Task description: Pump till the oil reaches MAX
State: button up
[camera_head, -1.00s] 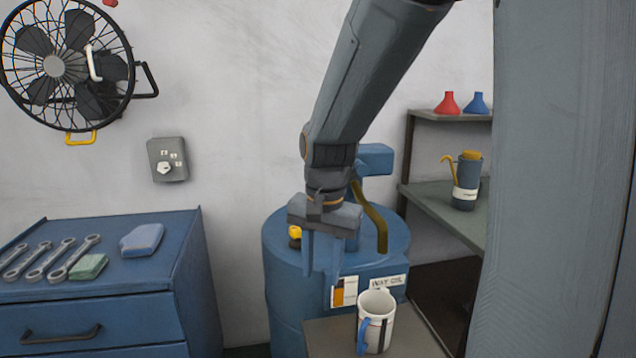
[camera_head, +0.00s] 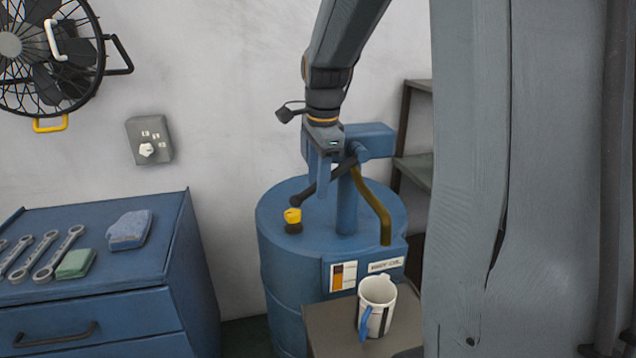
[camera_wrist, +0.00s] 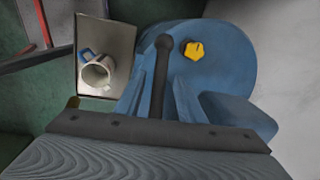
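A blue oil drum (camera_head: 285,262) carries a hand pump (camera_head: 347,205) with a curved brass spout (camera_head: 378,205). The pump's dark lever (camera_head: 318,190) slopes down to a ball end; it also shows in the wrist view (camera_wrist: 162,60). A white jug (camera_head: 377,303) with a blue handle and dark stripe stands on a small stand below the spout; it also shows in the wrist view (camera_wrist: 97,74). No oil level or MAX mark is readable. My gripper (camera_head: 325,182) is at the lever. In the wrist view its fingers (camera_wrist: 160,95) are apart, one each side of the lever, with gaps showing.
A yellow cap (camera_head: 292,215) sits on the drum top. A blue cabinet (camera_head: 110,255) at left holds wrenches, a green block and a blue cloth. A fan (camera_head: 45,55) and switch box (camera_head: 149,140) are on the wall. A large grey column covers the right side.

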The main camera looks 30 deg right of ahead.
jog(key=shift+w+f, duration=0.15)
jog(key=shift+f, duration=0.75)
jog(key=shift+c, duration=0.5)
grip_shut()
